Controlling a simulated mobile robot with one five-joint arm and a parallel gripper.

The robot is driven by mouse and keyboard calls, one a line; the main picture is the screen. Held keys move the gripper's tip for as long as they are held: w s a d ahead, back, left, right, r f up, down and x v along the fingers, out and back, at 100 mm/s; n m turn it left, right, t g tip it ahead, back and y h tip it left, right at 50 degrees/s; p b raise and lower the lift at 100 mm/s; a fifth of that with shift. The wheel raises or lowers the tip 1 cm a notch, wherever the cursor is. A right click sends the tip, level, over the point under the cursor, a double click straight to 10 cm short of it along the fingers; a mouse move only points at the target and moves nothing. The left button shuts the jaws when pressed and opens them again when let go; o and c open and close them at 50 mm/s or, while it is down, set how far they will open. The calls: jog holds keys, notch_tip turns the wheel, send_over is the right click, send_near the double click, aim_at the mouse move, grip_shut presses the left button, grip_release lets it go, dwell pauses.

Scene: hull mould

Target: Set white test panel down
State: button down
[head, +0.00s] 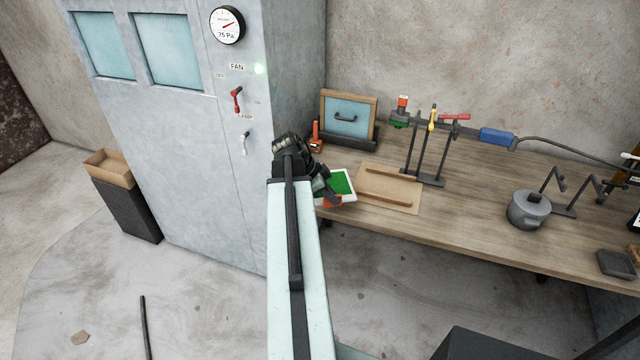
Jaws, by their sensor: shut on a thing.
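The white test panel (351,197) has a white border and a green face. It is at the left end of the wooden bench, close to its front edge. My gripper (329,193) is at the panel's left side and shut on it; the arm hides part of the grip. An orange patch shows at the panel's lower left corner. I cannot tell whether the panel touches the bench top. A flat brown board (388,200) with a raised strip lies just to the right of the panel.
The grey cabinet (225,150) stands close on the left. A framed blue panel with a handle (346,118) and a small orange tool (316,136) are behind. A dark stand (425,178) and a grey pot (528,212) are to the right. Bare bench (465,215) lies between stand and pot.

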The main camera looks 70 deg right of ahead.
aim_at(329, 206)
jog(key=f, duration=0.1)
jog(key=f+n+b, duration=0.1)
jog(key=f, duration=0.1)
jog(key=shift+w+a+f+n+t+h+b, duration=0.15)
jog(key=shift+a+f+n+t+h+b, duration=0.15)
jog(key=shift+f+n+h, duration=0.1)
jog(key=shift+w+f+n+h+b, duration=0.25)
jog(key=shift+n+h+b, duration=0.1)
jog(key=shift+n, duration=0.15)
jog(key=shift+w+d+r, duration=0.1)
jog(key=shift+d, duration=0.05)
jog(key=shift+w+d+r, duration=0.1)
jog(key=shift+d, duration=0.15)
jog(key=w+d, duration=0.2)
jog(key=d, duration=0.2)
jog(key=w+d+f, duration=0.1)
jog(key=d, duration=0.4)
jog(key=w+d+b, duration=0.1)
jog(key=w+d, duration=0.1)
jog(key=d, duration=0.3)
jog(key=shift+w+d+f, duration=0.1)
jog(key=shift+w+f, duration=0.1)
jog(key=shift+w, duration=0.15)
notch_tip(329, 206, down, 4)
jog(key=b, duration=0.4)
jog(key=shift+d, duration=0.1)
jog(key=shift+r, duration=0.25)
jog(key=shift+f, duration=0.2)
jog(key=c, duration=1.5)
grip_release()
